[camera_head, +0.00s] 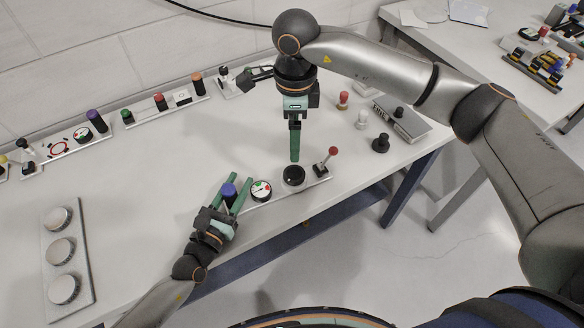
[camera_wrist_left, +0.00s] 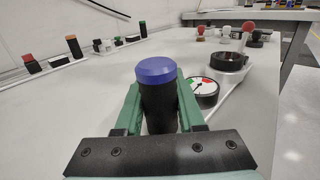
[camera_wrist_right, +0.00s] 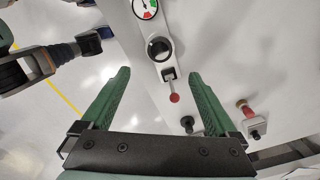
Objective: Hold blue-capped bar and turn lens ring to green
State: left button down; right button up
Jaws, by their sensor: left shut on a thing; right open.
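The blue-capped bar (camera_head: 228,191) is a black upright cylinder with a blue top; it also shows in the left wrist view (camera_wrist_left: 157,80). My left gripper (camera_head: 236,184) is shut on it, a green finger on each side. The black lens ring (camera_head: 293,176) is on the same fixture strip; it also shows in the left wrist view (camera_wrist_left: 228,60) and right wrist view (camera_wrist_right: 159,48). A round dial (camera_head: 261,190) with red and green marks sits between bar and ring; I cannot read its needle surely. My right gripper (camera_wrist_right: 158,76) is open and empty, pointing down above the ring.
A red-knobbed lever (camera_head: 327,160) stands right beside the ring. Another strip with knobs and a dial (camera_head: 82,134) lies at the back left. A plate with round discs (camera_head: 62,251) lies at the front left. Pegs (camera_head: 381,143) stand to the right. The table middle is clear.

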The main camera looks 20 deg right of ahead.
aim_at(294, 173)
notch_tip(294, 173, down, 12)
jog(key=shift+f+n, duration=0.1)
jog(key=shift+n, duration=1.1)
jog(key=c, duration=1.4)
